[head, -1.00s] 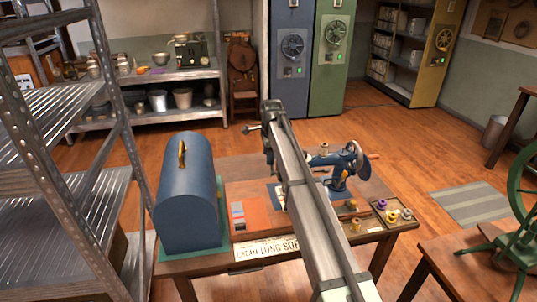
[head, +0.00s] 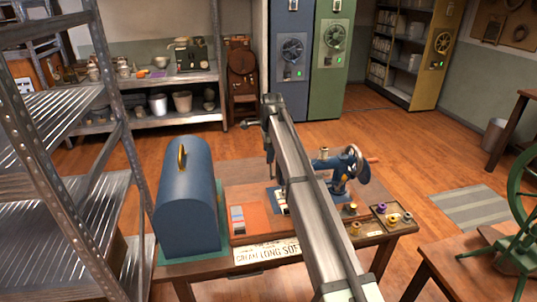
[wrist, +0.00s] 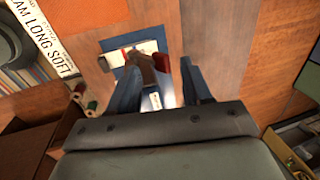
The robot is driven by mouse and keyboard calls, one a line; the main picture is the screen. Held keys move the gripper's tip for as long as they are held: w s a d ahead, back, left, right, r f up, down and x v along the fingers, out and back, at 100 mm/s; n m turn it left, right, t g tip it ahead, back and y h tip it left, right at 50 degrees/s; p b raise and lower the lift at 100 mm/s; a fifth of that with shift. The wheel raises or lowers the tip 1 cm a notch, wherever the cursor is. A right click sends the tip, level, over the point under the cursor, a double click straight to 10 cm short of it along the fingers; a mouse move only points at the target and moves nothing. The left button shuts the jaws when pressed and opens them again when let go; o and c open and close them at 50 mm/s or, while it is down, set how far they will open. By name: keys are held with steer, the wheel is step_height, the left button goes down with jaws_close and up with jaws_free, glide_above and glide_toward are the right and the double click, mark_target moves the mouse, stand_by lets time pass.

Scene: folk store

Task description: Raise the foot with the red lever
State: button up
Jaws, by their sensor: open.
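The blue sewing machine (head: 350,178) stands on the wooden table, partly hidden by my arm. In the wrist view its pale plate (wrist: 118,58) shows on a blue base. The red lever (wrist: 187,70) shows there as a small red piece near the tip of my right-hand finger. My gripper (wrist: 162,84) is open over the machine's head end, with its two fingers apart. I cannot tell whether a finger touches the lever. The foot is not clearly visible.
A blue domed case (head: 187,208) stands at the table's left end. A tray (head: 393,232) of spools sits at the right. A lettered strip (head: 266,251) lies along the front edge. A metal rack (head: 62,190) stands close on the left.

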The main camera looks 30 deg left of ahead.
steer(key=r, duration=0.4)
steer(key=shift+s+d, duration=0.3)
steer(key=shift+d, duration=0.1)
stand_by(0.7)
